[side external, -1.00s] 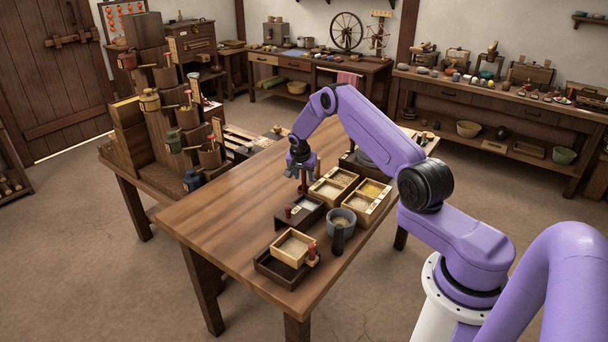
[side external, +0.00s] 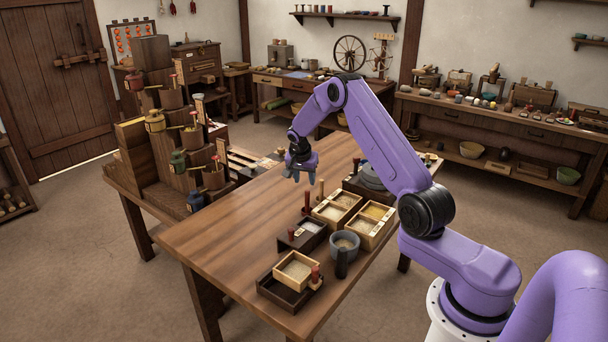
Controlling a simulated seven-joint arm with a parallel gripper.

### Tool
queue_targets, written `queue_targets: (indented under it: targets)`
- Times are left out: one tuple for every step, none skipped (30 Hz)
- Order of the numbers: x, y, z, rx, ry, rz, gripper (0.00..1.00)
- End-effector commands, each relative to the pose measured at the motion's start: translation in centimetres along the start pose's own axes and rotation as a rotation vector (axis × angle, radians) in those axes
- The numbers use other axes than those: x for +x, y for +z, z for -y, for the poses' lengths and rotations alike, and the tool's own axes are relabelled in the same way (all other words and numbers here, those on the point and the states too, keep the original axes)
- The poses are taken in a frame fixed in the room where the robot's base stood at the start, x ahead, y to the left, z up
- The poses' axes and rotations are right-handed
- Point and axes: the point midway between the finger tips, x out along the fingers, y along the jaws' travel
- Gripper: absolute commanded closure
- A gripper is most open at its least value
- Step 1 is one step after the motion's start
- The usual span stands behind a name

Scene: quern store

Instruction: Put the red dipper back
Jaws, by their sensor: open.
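A red, long-handled thing (side external: 307,202) stands upright on the table at the far end of a small dark box (side external: 302,237); it looks like a dipper, but its lower end is hidden. A red cup-like vessel (side external: 134,81) also sits high on the tiered wooden stand (side external: 158,165), with a pale handle beside it. I cannot tell for certain which of the two is the red dipper. My gripper (side external: 302,180) is open and empty, pointing down above the table, a little above and left of the upright red handle and apart from it.
Yellow (side external: 155,121), green (side external: 178,161) and blue (side external: 195,201) vessels sit down the stand. Pale wooden boxes of grain (side external: 334,212), a grey mug (side external: 344,245) and a dark tray (side external: 283,293) crowd the table's right side. The table's left (side external: 225,235) is bare.

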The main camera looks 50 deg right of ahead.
Motion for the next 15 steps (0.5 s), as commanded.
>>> queue_targets:
  targets:
    - [-0.7,-0.1,0.0,0.001,-0.001,-0.001,0.55]
    - [-0.9,0.0,0.0,0.001,0.000,0.000,0.55]
    - [-1.2,0.0,0.0,0.001,0.001,0.001,0.55]
    - [-1.4,0.0,0.0,0.001,0.001,0.001,0.55]
    - [-1.6,0.0,0.0,0.001,0.000,0.001,0.55]
    - [-1.8,0.1,0.1,-0.003,-0.001,0.001,0.55]
    - [-2.0,0.3,0.2,-0.010,-0.003,0.002,0.55]
    - [-2.4,0.5,0.4,-0.021,-0.005,0.003,0.55]
    - [-2.9,1.0,0.8,-0.045,-0.011,0.005,0.55]
    - [-3.5,1.5,1.1,-0.067,-0.016,0.008,0.55]
    - [-4.1,2.1,1.6,-0.094,-0.022,0.011,0.55]
    - [-5.1,3.0,2.1,-0.136,-0.032,0.016,0.55]
    - [-6.0,3.9,2.6,-0.175,-0.040,0.020,0.55]
    - [-6.9,4.9,3.0,-0.217,-0.048,0.025,0.55]
    - [-8.2,6.2,3.5,-0.274,-0.061,0.032,0.55]
